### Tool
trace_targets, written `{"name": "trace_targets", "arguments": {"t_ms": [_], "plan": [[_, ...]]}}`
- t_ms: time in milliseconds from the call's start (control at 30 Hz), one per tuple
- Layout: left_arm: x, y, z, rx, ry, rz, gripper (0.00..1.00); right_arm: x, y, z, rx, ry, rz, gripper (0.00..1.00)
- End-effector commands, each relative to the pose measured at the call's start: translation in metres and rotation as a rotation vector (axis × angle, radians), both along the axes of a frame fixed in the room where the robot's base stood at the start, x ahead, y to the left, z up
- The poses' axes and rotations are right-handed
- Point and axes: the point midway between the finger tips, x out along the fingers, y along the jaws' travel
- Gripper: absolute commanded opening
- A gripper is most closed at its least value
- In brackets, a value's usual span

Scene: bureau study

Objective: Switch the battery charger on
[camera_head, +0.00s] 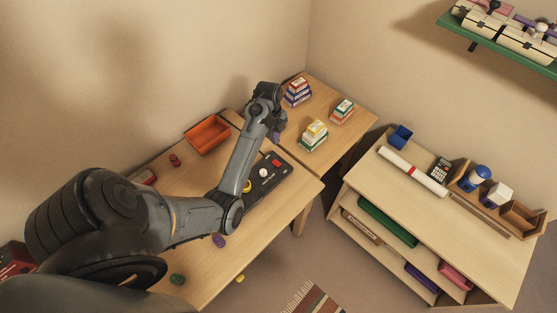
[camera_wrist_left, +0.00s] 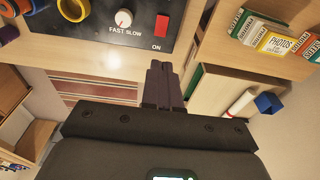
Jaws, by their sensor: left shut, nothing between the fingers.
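The battery charger (camera_head: 283,174) is a dark flat panel on the desk, partly behind my left arm in the head view. It also shows in the left wrist view (camera_wrist_left: 95,32). It has a white knob (camera_wrist_left: 123,18) marked FAST SLOW and a red switch (camera_wrist_left: 161,25) marked ON. I cannot tell which way the switch is set. My left gripper (camera_head: 276,138) is shut and empty, near the charger's switch end. In the left wrist view its fingers (camera_wrist_left: 158,68) point toward the ON label, just short of it in the picture; contact cannot be told. My right gripper is not in view.
An orange tray (camera_head: 207,134) lies on the desk behind my arm. Stacked small boxes (camera_head: 314,135) stand on the adjoining table. A yellow ring (camera_wrist_left: 73,9) is at the charger's knob side. A shelf unit (camera_head: 440,235) stands to the right, across a gap.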

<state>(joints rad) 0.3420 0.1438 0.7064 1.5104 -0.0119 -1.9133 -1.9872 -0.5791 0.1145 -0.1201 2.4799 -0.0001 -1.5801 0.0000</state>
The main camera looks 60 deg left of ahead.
Motion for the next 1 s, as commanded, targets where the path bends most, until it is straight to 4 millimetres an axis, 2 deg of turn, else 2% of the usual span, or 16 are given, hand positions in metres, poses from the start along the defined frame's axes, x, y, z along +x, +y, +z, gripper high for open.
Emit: {"name": "trace_targets", "arguments": {"t_ms": [167, 600, 800, 1000], "plan": [[0.000, -0.003, -0.018, -0.002, 0.003, 0.000, 0.00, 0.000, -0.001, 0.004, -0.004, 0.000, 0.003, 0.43], [0.003, -0.013, -0.097, -0.002, 0.004, 0.000, 0.00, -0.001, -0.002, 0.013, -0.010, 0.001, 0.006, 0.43], [0.004, -0.015, -0.121, -0.003, 0.001, 0.001, 0.00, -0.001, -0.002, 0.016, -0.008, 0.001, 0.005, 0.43], [0.004, -0.016, -0.133, -0.001, 0.000, 0.001, 0.00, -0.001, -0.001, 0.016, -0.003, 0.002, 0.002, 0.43]]}}
